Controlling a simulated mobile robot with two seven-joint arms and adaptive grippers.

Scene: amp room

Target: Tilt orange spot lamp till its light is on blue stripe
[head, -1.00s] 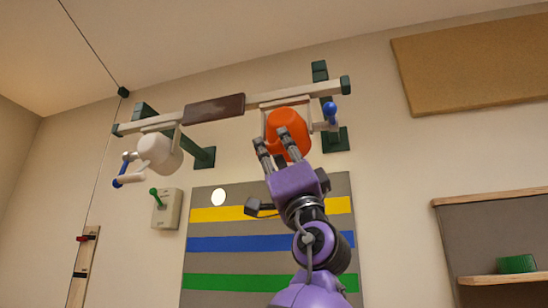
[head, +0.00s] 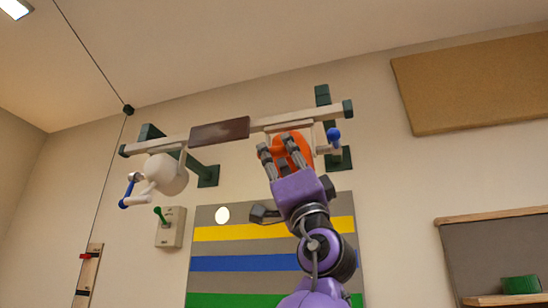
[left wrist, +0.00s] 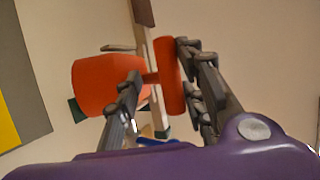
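The orange spot lamp (head: 306,142) hangs from the right end of the wall rail. In the left wrist view its round body (left wrist: 98,86) and an orange disc-shaped handle (left wrist: 168,76) on a short stem show. My left gripper (head: 279,146) is in front of the lamp in the head view, hiding part of it. Its fingers (left wrist: 158,78) are open on either side of the handle, the right ones close to it; contact is unclear. A round white light spot (head: 222,215) lies on the grey band above the yellow stripe. The blue stripe (head: 240,263) is lower. My right gripper is not visible.
A white lamp (head: 167,174) with a blue-ended handle hangs from the rail's left end. A switch box (head: 170,227) with a green lever is below it. The rail (head: 265,121) carries a brown plate. A cork board (head: 475,85) and shelf (head: 495,217) are right.

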